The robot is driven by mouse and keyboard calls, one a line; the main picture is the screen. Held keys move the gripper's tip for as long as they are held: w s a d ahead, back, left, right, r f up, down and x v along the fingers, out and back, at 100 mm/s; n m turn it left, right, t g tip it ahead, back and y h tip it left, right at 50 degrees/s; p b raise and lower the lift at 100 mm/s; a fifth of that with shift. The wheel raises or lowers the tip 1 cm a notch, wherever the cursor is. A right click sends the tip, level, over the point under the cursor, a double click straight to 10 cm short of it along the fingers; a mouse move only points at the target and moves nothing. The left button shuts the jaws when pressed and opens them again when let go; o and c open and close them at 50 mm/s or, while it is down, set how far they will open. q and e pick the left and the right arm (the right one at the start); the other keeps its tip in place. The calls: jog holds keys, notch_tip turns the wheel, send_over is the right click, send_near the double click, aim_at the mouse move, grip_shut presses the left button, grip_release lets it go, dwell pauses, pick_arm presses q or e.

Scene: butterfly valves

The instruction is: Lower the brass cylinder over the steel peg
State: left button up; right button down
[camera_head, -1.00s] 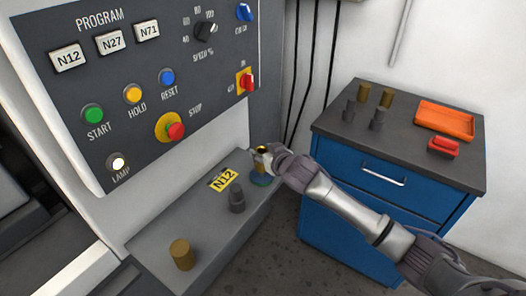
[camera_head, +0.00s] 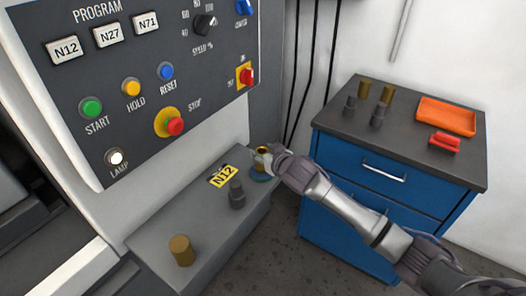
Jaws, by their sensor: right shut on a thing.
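My right gripper (camera_head: 264,157) is shut on a brass cylinder (camera_head: 262,149) at the far right end of the grey ledge. The cylinder is upright, and its top shows above the fingers. A dark steel peg (camera_head: 237,194) with a wider foot stands on the ledge beside the yellow N12 label (camera_head: 223,176). Another brass cylinder (camera_head: 181,250) stands at the ledge's near end. My left gripper is not in view.
A control panel (camera_head: 140,60) with buttons rises behind the ledge (camera_head: 205,222). A blue cabinet (camera_head: 385,170) at right carries brass and steel cylinders, an orange tray (camera_head: 446,116) and a red object (camera_head: 444,142). Dark floor lies between ledge and cabinet.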

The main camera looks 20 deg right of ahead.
jog(key=shift+w+f, duration=0.1)
jog(key=shift+f, duration=0.2)
dwell(0.4)
jog(key=shift+c, duration=2.2)
grip_release()
jog(key=shift+f, duration=0.3)
jog(key=v, duration=1.2)
jog(key=shift+a+r, duration=0.1)
jog(key=shift+r, duration=0.05)
